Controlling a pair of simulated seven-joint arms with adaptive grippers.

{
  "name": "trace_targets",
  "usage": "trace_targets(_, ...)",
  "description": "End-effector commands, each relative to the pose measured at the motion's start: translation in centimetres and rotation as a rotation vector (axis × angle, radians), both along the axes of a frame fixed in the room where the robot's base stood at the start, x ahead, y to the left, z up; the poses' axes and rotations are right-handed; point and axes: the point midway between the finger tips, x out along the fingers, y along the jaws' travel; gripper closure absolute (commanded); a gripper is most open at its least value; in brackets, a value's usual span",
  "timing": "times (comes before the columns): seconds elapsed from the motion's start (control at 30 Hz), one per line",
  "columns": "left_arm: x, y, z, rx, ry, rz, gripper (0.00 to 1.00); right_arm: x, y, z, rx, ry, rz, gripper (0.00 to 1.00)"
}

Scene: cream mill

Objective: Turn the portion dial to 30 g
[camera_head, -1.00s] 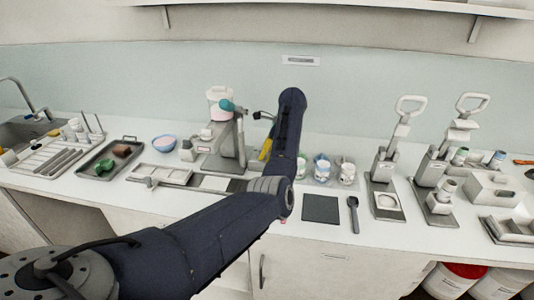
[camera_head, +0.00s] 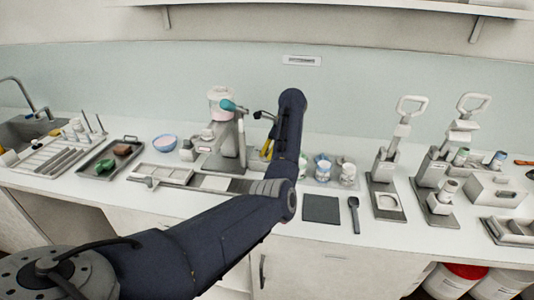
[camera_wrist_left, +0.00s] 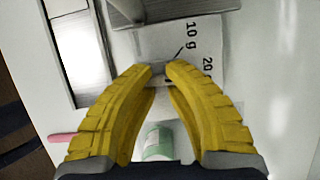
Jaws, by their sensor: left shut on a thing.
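My left gripper (camera_head: 267,150) is at the mill's right side, partly hidden behind my own arm. In the left wrist view, its yellow fingertips (camera_wrist_left: 158,70) are shut on the small grey portion dial (camera_wrist_left: 157,66). A white scale plate (camera_wrist_left: 178,38) behind it shows "10 g" and part of "20". A short dark line beside the fingertips points toward "10 g". The fingers hide much of the dial, and no 30 mark shows.
Cups (camera_head: 348,172) stand right of my arm, behind a dark mat (camera_head: 321,208) and a spoon (camera_head: 354,213). Two lever presses (camera_head: 386,180) stand further right. A dark tray (camera_head: 108,158) and blue bowl (camera_head: 164,143) are left. A green-and-white cylinder (camera_wrist_left: 157,143) shows below the fingers.

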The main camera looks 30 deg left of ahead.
Motion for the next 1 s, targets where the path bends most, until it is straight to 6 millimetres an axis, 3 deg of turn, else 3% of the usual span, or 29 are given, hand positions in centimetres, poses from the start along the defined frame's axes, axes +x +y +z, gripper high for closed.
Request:
trace_targets(0.6, -0.13, -0.73, -0.25, -0.012, -0.004, -0.491, 1.0, 0.03, -0.02, 0.0, 0.0, 0.0, 0.0, 0.56)
trace_targets(1.0, -0.23, -0.73, -0.3, -0.013, -0.004, -0.695, 1.0, 0.04, -0.02, 0.0, 0.0, 0.0, 0.0, 0.56)
